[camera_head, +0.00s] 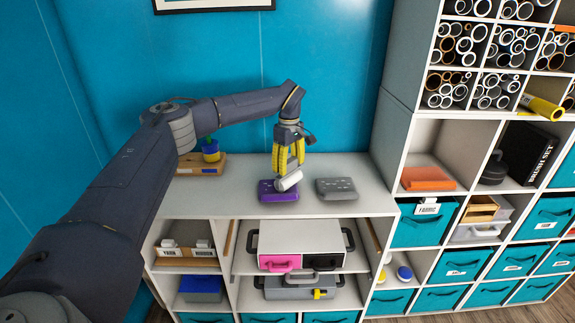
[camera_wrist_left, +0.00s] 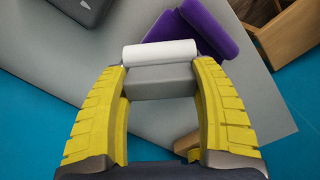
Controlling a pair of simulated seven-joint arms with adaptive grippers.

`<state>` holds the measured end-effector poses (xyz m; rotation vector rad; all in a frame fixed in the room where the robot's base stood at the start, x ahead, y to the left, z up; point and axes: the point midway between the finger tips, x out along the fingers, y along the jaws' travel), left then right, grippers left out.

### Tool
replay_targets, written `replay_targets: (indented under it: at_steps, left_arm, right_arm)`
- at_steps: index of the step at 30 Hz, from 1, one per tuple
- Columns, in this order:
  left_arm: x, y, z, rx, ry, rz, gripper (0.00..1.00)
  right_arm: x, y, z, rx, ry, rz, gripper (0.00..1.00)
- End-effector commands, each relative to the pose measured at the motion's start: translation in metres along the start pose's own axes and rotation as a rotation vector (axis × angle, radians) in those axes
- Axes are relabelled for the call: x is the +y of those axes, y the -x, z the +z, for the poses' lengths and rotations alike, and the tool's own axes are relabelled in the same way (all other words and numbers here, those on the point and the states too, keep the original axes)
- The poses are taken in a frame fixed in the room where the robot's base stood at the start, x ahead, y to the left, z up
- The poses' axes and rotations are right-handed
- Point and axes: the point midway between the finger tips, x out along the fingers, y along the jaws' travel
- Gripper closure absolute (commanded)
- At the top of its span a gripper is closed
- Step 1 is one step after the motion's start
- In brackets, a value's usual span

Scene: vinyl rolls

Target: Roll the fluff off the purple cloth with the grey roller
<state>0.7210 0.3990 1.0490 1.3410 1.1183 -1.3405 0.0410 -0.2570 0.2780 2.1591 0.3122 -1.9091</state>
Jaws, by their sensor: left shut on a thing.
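My left gripper (camera_head: 288,171) is shut on the grey roller and holds it over the shelf top. In the head view the roller's white cylinder (camera_head: 289,180) is tilted at the fingertips, over the back right part of the purple cloth (camera_head: 272,194). In the left wrist view the white cylinder (camera_wrist_left: 160,52) lies across the fingertips, with its grey body (camera_wrist_left: 160,84) between the yellow fingers. The purple cloth (camera_wrist_left: 208,25) is just beyond it, partly hidden. I cannot tell whether the cylinder touches the cloth. Fluff is too small to make out. My right gripper is not in view.
A grey block-like cloth (camera_head: 336,190) with pale specks lies right of the purple one. The shelf top (camera_head: 225,202) is bare at the front. A tall cubby unit (camera_head: 400,120) rises at the right.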

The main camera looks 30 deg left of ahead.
Motion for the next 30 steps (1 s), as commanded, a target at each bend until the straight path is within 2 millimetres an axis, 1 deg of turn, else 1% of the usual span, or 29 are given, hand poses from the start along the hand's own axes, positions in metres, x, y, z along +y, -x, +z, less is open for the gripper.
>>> replay_targets:
  at_steps: [6, 10, 30]
  left_arm:
    - [0.000, 0.000, 0.000, 0.000, 0.000, 0.000, 0.83]
    - [-0.004, 0.000, -0.004, 0.000, 0.000, 0.000, 0.83]
    - [-0.040, -0.001, -0.040, 0.000, 0.000, -0.001, 0.83]
  right_arm:
    - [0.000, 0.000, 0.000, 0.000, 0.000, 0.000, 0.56]
    - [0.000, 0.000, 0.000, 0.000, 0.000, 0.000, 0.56]
    - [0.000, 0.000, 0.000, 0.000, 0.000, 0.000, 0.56]
